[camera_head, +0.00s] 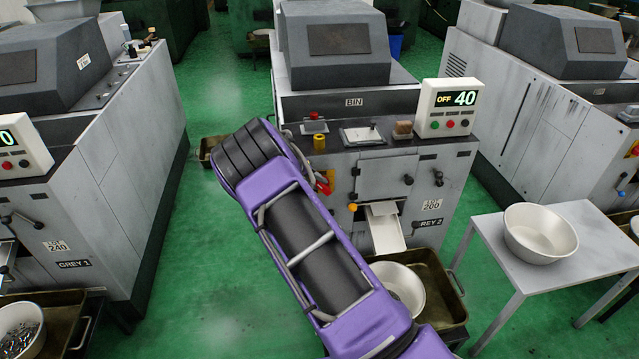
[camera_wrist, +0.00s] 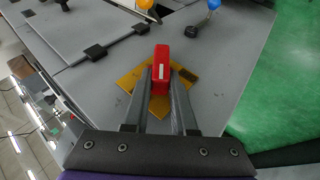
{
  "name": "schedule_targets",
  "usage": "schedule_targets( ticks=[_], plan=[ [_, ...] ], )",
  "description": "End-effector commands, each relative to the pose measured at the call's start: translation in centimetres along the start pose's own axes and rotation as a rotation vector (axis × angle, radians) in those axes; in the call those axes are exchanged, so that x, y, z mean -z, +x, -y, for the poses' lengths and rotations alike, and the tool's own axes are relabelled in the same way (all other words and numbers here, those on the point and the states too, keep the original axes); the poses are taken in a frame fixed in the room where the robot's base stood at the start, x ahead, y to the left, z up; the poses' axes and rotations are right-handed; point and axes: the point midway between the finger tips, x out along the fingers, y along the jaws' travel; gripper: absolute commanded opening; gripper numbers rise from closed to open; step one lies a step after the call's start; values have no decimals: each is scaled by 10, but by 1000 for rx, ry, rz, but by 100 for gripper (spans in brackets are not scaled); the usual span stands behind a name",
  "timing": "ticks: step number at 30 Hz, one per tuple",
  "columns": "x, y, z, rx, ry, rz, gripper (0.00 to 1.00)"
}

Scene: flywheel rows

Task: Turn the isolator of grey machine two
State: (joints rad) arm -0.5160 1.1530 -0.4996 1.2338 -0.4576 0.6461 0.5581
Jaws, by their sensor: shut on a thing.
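Grey machine two (camera_head: 385,170) stands in the middle of the head view, with a "GREY 2" label on its front. Its display (camera_head: 447,108) reads "OFF 40". In the wrist view, the red isolator handle (camera_wrist: 162,58) stands out from a yellow plate (camera_wrist: 131,79) on the machine's grey panel. My gripper (camera_wrist: 161,75) is shut on the red handle, one finger on each side. In the head view my purple arm covers much of the machine's left front; a bit of red (camera_head: 323,186) shows beside it, and my fingers are mostly hidden.
A side table (camera_head: 585,262) with a white bowl (camera_head: 540,233) stands at the right. A tray (camera_head: 440,290) holding a bowl (camera_head: 400,288) is under machine two's chute (camera_head: 386,232). Grey machine one (camera_head: 110,180) is at the left; green floor lies between.

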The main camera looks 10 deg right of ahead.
Motion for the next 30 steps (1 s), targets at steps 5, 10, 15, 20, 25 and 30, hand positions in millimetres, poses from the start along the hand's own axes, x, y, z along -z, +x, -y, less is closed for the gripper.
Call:
schedule_targets(
  ticks=[5,10,15,20,25,30],
  plan=[
    [0,0,7,-160,-71,-4,0],
    [0,2,12,-308,-132,-4,0],
    [-1,4,16,-456,-192,-3,0],
    [-2,6,19,-584,-245,-4,0],
    [-3,8,20,-697,-291,-2,0],
    [-4,10,22,-781,-325,-1,0]
  ],
)
